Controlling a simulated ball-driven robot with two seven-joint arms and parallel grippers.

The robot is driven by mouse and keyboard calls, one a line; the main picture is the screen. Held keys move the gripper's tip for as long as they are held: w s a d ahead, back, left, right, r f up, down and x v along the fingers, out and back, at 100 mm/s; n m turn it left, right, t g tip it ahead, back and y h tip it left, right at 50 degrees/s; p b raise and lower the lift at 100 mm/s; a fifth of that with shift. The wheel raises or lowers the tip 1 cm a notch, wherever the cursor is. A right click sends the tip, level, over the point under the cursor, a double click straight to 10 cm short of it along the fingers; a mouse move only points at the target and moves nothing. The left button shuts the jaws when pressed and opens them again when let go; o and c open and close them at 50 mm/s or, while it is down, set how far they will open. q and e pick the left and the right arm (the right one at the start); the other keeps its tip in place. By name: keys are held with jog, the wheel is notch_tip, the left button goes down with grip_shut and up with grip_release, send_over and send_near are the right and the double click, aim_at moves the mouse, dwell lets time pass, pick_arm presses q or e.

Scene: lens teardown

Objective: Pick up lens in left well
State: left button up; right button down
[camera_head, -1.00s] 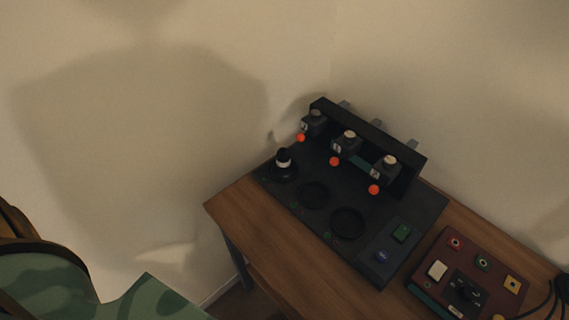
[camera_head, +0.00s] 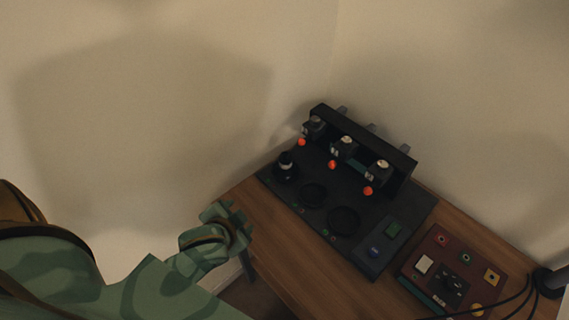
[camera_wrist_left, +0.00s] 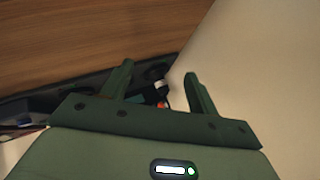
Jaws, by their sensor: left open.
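The lens (camera_head: 286,166), a small dark upright piece with a white band, stands in the left well of the black station (camera_head: 330,243). The two other wells are empty. My left gripper (camera_wrist_left: 158,72) is open in the left wrist view, with nothing between its fingers. The white-banded lens (camera_wrist_left: 161,86) shows beyond, between the fingers and apart from them. In the head view my left arm reaches to the table's left edge, short of the lens. My right gripper is not in view.
A raised rack (camera_head: 361,136) with several dark units and orange knobs stands behind the wells. A dark red control box (camera_head: 424,241) sits at the right, with black cables beside it. Bare wooden table (camera_head: 285,246) lies in front of the station. A wall rises close behind.

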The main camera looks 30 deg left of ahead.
aim_at(281, 163)
pick_arm(q)
jog(key=w+f+n+t+h+b, duration=0.1)
jog(key=w, duration=0.6)
jog(key=w+f+n+t+h+b, duration=0.1)
jog(key=w+n+t, duration=0.1)
jog(key=w, duration=0.5)
jog(key=w+f+n+t+h+b, duration=0.1)
jog(key=w, duration=0.6)
jog(key=shift+w+a+f+n+t+h+b, duration=0.2)
jog(key=shift+w+n+t+h+b, duration=0.1)
jog(key=shift+w+t+b, duration=0.1)
jog(key=b+x, duration=0.1)
jog(key=x, duration=0.1)
jog(key=b+x, duration=0.1)
jog(key=x, duration=0.1)
jog(key=shift+w+d+f, duration=0.15)
jog(key=shift+w+f, duration=0.1)
jog(key=shift+f, duration=0.1)
jog(key=shift+w, duration=0.25)
jog(key=shift+r, duration=0.1)
jog(key=shift+c, duration=1)
jog(key=c, duration=1)
